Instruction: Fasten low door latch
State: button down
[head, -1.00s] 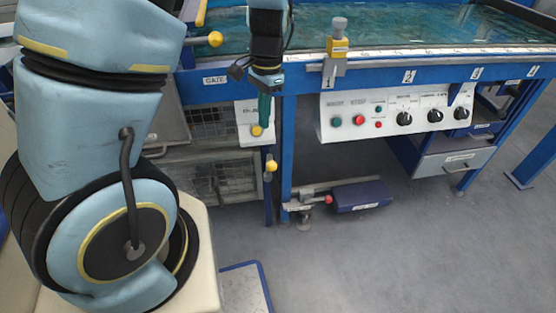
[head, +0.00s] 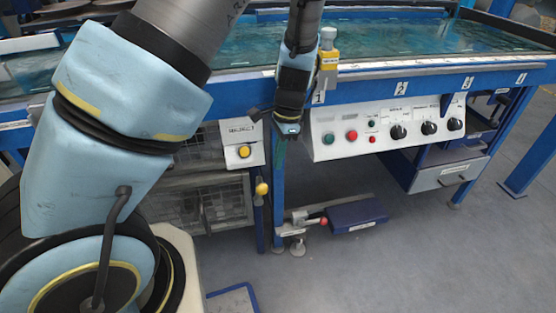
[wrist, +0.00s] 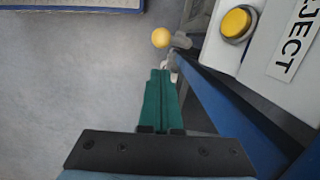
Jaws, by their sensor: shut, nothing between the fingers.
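The low door latch has a yellow ball knob (head: 262,188) on the blue post beside the lower mesh door (head: 215,205). The knob also shows in the wrist view (wrist: 161,37), with a grey metal fitting next to it. My gripper (wrist: 161,73) has green fingers pressed together with nothing between them. In the wrist view the fingertips point toward the knob and appear apart from it. In the head view my gripper (head: 280,155) hangs above and right of the knob, its fingers partly hidden by the wrist.
A panel with a yellow button (head: 244,151) is left of my gripper, and it also shows close by in the wrist view (wrist: 236,23). A control panel (head: 390,128) with knobs is at right. A blue pedal box (head: 357,216) sits low. Floor at right is clear.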

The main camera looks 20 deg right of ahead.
notch_tip(320, 180, down, 7)
jog(key=a, duration=0.1)
jog(key=shift+f+b, duration=0.15)
jog(key=shift+b, duration=0.3)
jog(key=shift+a+b, duration=0.25)
jog(key=shift+b, duration=0.1)
jog(key=shift+a+h+b, duration=0.2)
jog(key=shift+h+b, duration=0.1)
jog(key=shift+b, duration=0.2)
